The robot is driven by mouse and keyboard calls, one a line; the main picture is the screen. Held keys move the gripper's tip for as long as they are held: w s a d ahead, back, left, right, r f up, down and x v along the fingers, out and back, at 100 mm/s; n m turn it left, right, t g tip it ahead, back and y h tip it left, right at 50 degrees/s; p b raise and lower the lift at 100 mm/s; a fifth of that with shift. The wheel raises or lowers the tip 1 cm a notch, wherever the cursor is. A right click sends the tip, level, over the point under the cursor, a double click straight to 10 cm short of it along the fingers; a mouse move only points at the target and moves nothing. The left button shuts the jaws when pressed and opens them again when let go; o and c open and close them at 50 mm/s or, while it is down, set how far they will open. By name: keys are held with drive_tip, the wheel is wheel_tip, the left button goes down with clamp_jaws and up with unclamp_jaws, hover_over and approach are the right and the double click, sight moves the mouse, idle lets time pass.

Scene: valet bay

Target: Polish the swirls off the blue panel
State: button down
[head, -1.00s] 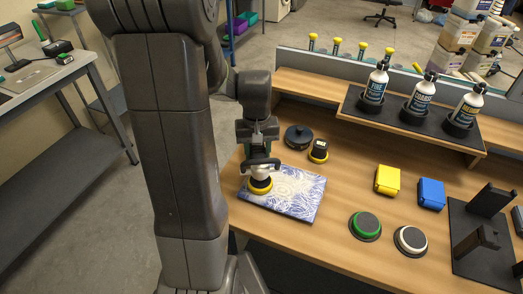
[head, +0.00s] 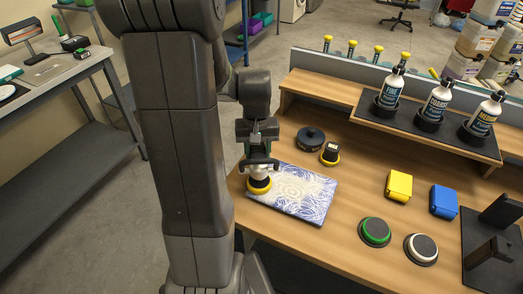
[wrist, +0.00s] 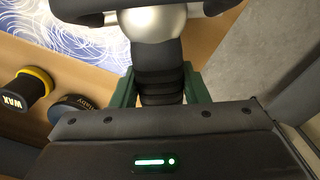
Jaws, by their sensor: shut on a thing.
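The blue panel (head: 312,203) lies flat near the wooden bench's left front corner, covered in white curved and ring-shaped swirls. It also shows in the wrist view (wrist: 75,28). My gripper (head: 259,150) is shut on the polisher (head: 259,174), which has a silver body, black handles and a yellow pad. The pad is over the panel's left part and appears to touch it. In the wrist view, the green jaw parts of my gripper (wrist: 160,88) flank the polisher's dark neck; the silver body (wrist: 153,22) shows beyond. The pad's underside is hidden.
Yellow (head: 398,187) and blue (head: 444,202) blocks, and green-ringed (head: 375,232) and white-ringed (head: 421,249) pads, lie right. Bottles (head: 436,106) stand on the shelf.

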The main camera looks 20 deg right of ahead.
drive_tip(key=shift+w+a, duration=0.15)
drive_tip(key=shift+a, duration=0.15)
drive_tip(key=shift+d, duration=0.1)
drive_tip(key=shift+s+d+r, duration=0.1)
drive_tip(key=shift+s+d, duration=0.6)
drive_tip(key=shift+s, duration=0.2)
drive_tip(key=shift+s+d, duration=0.85)
drive_tip(key=shift+s, duration=0.15)
drive_tip(key=shift+s+d, duration=0.8)
drive_tip(key=shift+s, duration=0.15)
drive_tip(key=shift+d, duration=0.1)
